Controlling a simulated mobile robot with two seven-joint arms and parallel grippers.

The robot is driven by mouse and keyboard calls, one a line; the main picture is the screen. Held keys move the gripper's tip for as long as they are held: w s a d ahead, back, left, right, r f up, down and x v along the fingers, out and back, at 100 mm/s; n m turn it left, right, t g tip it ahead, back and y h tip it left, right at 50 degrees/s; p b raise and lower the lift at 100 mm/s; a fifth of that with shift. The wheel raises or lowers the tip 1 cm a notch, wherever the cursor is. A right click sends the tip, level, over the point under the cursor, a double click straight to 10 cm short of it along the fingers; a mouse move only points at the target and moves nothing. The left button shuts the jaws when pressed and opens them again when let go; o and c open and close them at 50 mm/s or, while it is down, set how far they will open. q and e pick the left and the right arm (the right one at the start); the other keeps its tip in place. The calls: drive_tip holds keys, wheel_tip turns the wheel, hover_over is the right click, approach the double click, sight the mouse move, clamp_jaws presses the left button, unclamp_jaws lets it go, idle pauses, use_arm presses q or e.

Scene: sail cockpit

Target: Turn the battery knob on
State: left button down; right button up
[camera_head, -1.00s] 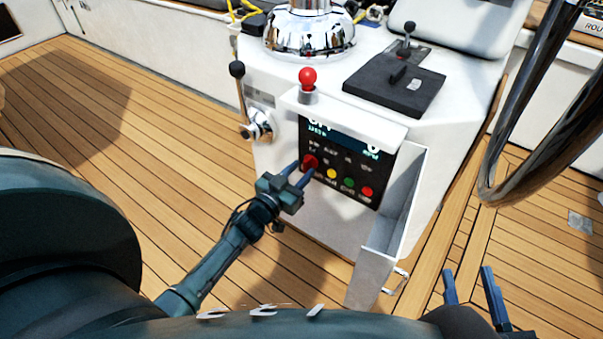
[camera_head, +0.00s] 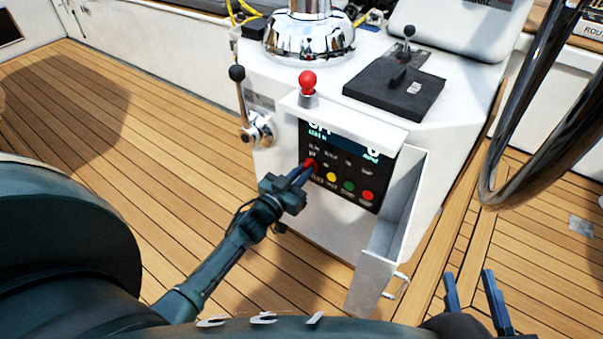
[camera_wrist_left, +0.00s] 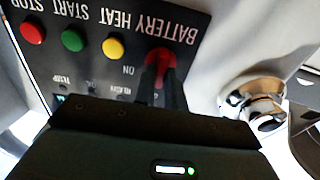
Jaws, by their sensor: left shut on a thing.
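The battery knob (camera_head: 312,163) is red and sits at the left end of a row of coloured controls on the black panel (camera_head: 341,148). My left gripper (camera_head: 307,169) is shut on it from the front left, and its fingers hide part of it. In the left wrist view the red knob (camera_wrist_left: 159,58) shows between the dark fingers, beside the upside-down words BATTERY and ON. The knob's exact angle is partly hidden. My right gripper (camera_head: 469,291) is open and empty at the lower right, away from the panel.
Yellow (camera_head: 331,177), green (camera_head: 348,187) and red (camera_head: 367,195) buttons stand right of the knob. An open white panel door (camera_head: 395,215) is at the right. A chrome lever (camera_head: 258,127) is left of the panel, and a red-topped lever (camera_head: 308,79) above. A steering wheel hangs at the right.

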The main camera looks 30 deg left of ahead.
use_arm(q)
drive_tip(key=shift+m, duration=0.3)
drive_tip(key=m, duration=0.5)
drive_tip(key=m+b, duration=0.1)
drive_tip(key=m, duration=1.1)
drive_tip(key=shift+d+f+b, duration=0.15)
drive_tip(key=shift+f+b, duration=0.1)
drive_tip(key=shift+b, duration=0.1)
drive_tip(key=shift+m, duration=0.3)
drive_tip(key=c, duration=1.5)
unclamp_jaws()
drive_tip(key=shift+o, duration=0.2)
drive_tip(key=shift+s, duration=0.1)
drive_tip(key=s+a+p, duration=0.1)
drive_tip(key=s+p, duration=0.1)
drive_tip(key=s, duration=1.1)
drive_tip(key=shift+a+p, duration=0.3)
drive_tip(key=shift+a, duration=0.1)
